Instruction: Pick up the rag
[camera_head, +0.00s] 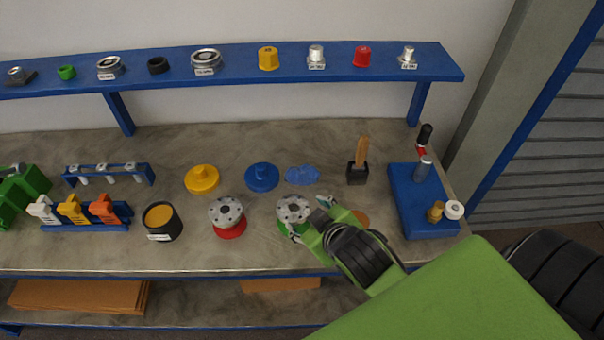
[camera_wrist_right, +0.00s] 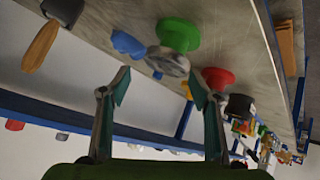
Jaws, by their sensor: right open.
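The rag (camera_head: 302,175) is a small blue crumpled cloth lying flat on the workbench, between the blue round lid and the brush in the black holder. It also shows in the right wrist view (camera_wrist_right: 127,43), beyond the fingers. My right gripper (camera_head: 309,219) is open and empty, with its fingers around or above the green flanged vessel (camera_head: 293,208), in front of the rag and apart from it. The right wrist view shows both spread fingers (camera_wrist_right: 160,80). My left gripper is not in view.
The blue lid (camera_head: 262,177), yellow lid (camera_head: 202,179) and red flanged vessel (camera_head: 229,217) stand left. The brush (camera_head: 359,160) stands right of the rag, then a blue tray (camera_head: 408,215) with bottles. A blue shelf (camera_head: 230,68) with small parts runs behind.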

